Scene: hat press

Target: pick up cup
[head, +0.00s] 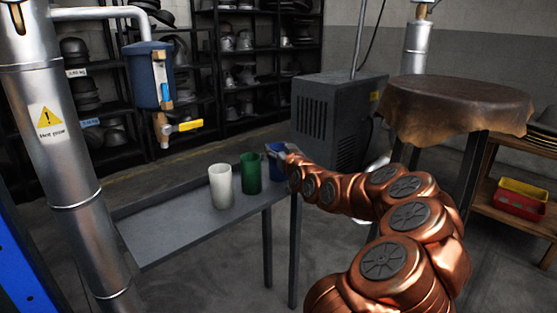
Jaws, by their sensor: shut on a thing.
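Three cups are in the head view, in a row at the right end of a narrow grey metal table (165,232). The white cup (220,187) and the green cup (250,173) stand upright on it. The blue cup (274,161) is at the right end of the row, partly hidden by my gripper (284,153). My copper-coloured arm reaches in from the lower right, and my gripper is shut on the blue cup. I cannot tell whether the blue cup touches the table.
A hot pipe (65,150) with a warning label stands at the left. A blue filter unit with a yellow valve (185,126) hangs above the table. A grey machine (335,120) and a cloth-covered round table (455,105) stand behind my arm. The table's left part is clear.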

